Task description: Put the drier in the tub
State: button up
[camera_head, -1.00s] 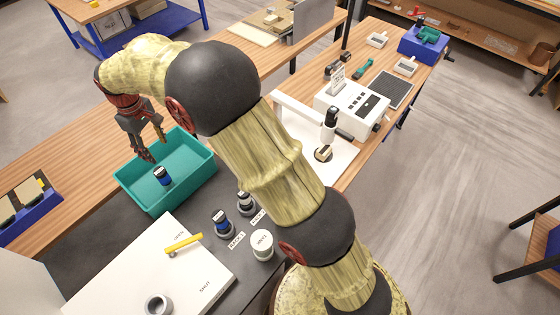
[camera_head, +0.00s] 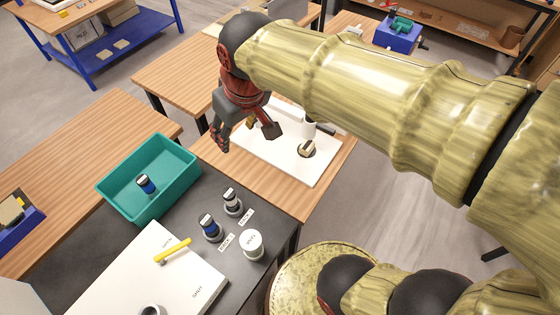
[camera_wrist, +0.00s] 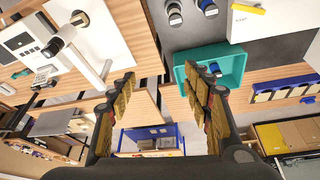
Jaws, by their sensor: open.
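The teal tub (camera_head: 182,164) stands on the dark mat at left centre in the head view; it also shows in the wrist view (camera_wrist: 236,62). A small blue cylinder with a black-and-white top (camera_head: 146,185) is inside it. A similar blue cylinder (camera_head: 210,228) and a pale, dark-topped one (camera_head: 232,202) stand in grey round holders right of the tub. Which cylinder is the drier I cannot tell. My gripper (camera_head: 245,138) is open and empty, raised to the right of the tub near the white board.
A white canister (camera_head: 251,244) and a white box with a yellow handle (camera_head: 176,250) stand in front of the tub. A white board (camera_head: 283,152) with an upright device lies on the right bench. A blue tray (camera_head: 22,226) is at far left.

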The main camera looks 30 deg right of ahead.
jog(key=s+d+f+m, duration=0.1)
jog(key=s+d, duration=0.1)
jog(key=s, duration=0.3)
jog(key=s+d+f+m+t, duration=0.1)
jog(key=s+d, duration=0.1)
jog(key=s, duration=0.3)
jog(key=shift+s+d+f+h, duration=0.3)
jog(key=shift+s+f, duration=0.05)
jog(key=shift+s, duration=0.05)
jog(key=shift+f, duration=0.1)
notch_tip(320, 180, down, 21)
jog(key=b, duration=2.1)
jog(key=shift+f, duration=0.15)
